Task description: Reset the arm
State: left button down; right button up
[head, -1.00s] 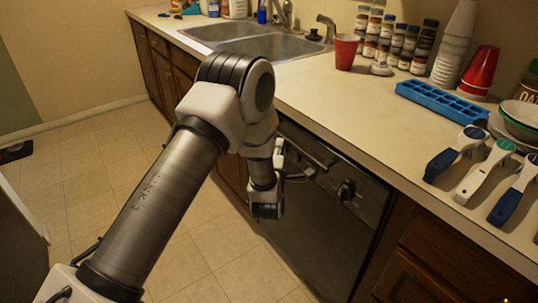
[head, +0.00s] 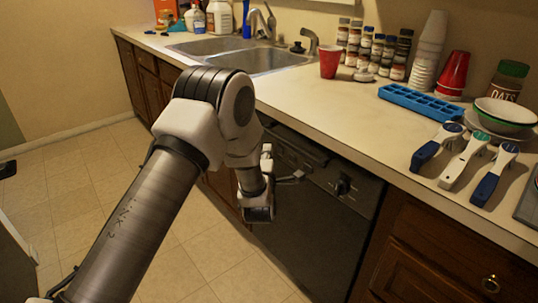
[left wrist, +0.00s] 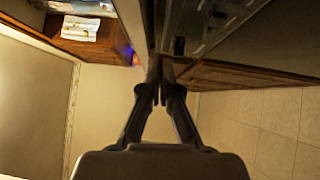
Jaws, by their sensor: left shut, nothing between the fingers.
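My left arm comes in from the lower left in the head view and bends down at its elbow. My left gripper (head: 291,178) is in front of the dark dishwasher, below the counter edge. In the left wrist view the two fingers (left wrist: 160,78) are together at the tips with nothing between them. The gripper looks clear of the counter objects. My right gripper is in neither view.
The counter (head: 330,105) holds a red cup (head: 331,62), spice jars, a blue ice tray (head: 421,101), several handled tools and stacked bowls. The sink (head: 235,55) is at the back. The dishwasher (head: 310,220) stands close to my left gripper. Tiled floor lies open at left.

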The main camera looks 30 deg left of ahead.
pick_arm(q)
jog(key=r+v, duration=0.1)
jog(key=v, duration=0.8)
jog(key=s+f+m+g+h, duration=0.1)
jog(key=s+f+m+g, duration=0.2)
jog(key=f, duration=0.6)
jog(key=s+f+g+h, duration=0.2)
jog(key=s+f, duration=0.4)
jog(key=f, duration=0.4)
jog(key=s+d+f+m+g+h, duration=0.3)
jog(key=s+f+m+g, duration=0.55)
jog(key=s+f, duration=0.55)
jog(key=s+d+r+m+g+h, duration=0.1)
jog(key=s+d+m+g+h, duration=0.2)
jog(key=s+m, duration=0.85)
notch_tip(320, 180, up, 13)
jog(key=y+p, duration=0.1)
jog(key=p, duration=1.1)
jog(key=shift+g+y+p, duration=0.3)
jog(key=shift+g, duration=0.15)
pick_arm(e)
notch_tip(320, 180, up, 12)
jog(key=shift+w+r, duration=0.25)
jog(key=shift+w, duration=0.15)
